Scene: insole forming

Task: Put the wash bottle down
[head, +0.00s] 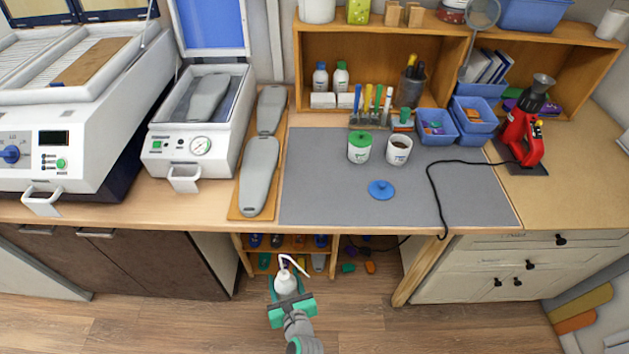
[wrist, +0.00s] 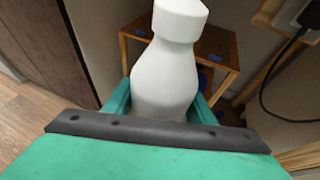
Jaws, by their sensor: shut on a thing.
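The wash bottle (head: 285,283) is white with a thin bent spout. My gripper (head: 287,290) is shut on it and holds it upright in front of the bench, below the height of the worktop in the picture. In the wrist view the white wash bottle (wrist: 168,70) stands between the green fingers of my gripper (wrist: 160,108). Its spout is out of that view, and its base is hidden behind the gripper.
A grey mat (head: 320,195) lies on the worktop, with a green-lidded jar (head: 359,149), a white cup (head: 398,150) and a blue lid (head: 381,190). A black cable (head: 433,190) crosses its right side. The mat's front left is clear.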

